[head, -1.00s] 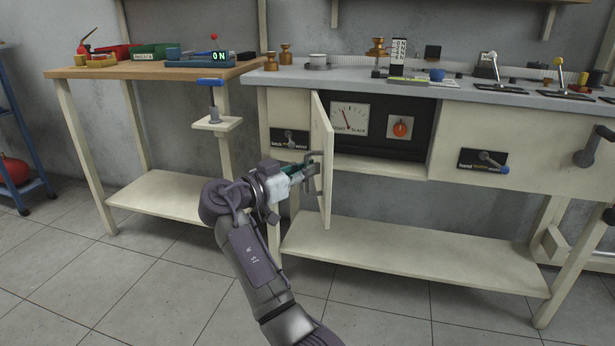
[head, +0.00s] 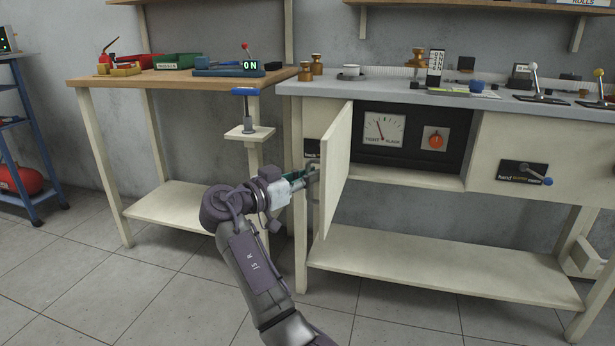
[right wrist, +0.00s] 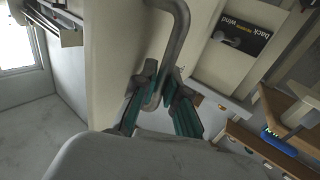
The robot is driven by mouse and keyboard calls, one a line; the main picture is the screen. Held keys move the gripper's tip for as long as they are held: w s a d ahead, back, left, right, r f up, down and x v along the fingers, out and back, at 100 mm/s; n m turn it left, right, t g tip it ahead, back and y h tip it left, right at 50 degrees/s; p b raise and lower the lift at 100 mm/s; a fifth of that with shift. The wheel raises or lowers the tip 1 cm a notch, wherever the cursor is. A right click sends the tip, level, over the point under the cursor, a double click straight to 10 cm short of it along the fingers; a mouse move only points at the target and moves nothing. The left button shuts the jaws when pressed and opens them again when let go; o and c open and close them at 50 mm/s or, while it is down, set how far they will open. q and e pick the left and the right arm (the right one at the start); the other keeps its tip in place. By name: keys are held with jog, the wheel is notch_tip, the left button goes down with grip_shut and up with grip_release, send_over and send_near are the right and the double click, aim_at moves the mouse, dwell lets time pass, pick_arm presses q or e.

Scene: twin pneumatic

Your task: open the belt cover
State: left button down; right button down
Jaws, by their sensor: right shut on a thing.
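The belt cover (head: 335,172) is a cream hinged door on the front of the machine, swung out wide from its opening. Behind it the dark recess shows a tight-slack dial (head: 385,128) and a red knob (head: 436,141). My right gripper (head: 311,182) is at the outer face of the cover. In the right wrist view the gripper (right wrist: 159,95) has its green-padded fingers around a grey bar handle (right wrist: 178,40) on the cover, shut on it. My left gripper is not in view.
A wooden side table (head: 180,78) with trays stands at the left. A small shelf with a blue-handled clamp (head: 246,112) is close left of the cover. A lower shelf (head: 430,265) runs under the machine. The floor in front is clear.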

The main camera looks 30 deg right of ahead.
jog(key=c, duration=1.3)
grip_release()
jog(key=shift+o, duration=0.5)
jog(key=s+a, duration=0.1)
jog(key=a, duration=1.1)
jog(key=shift+s, duration=0.25)
jog(key=shift+d, duration=0.1)
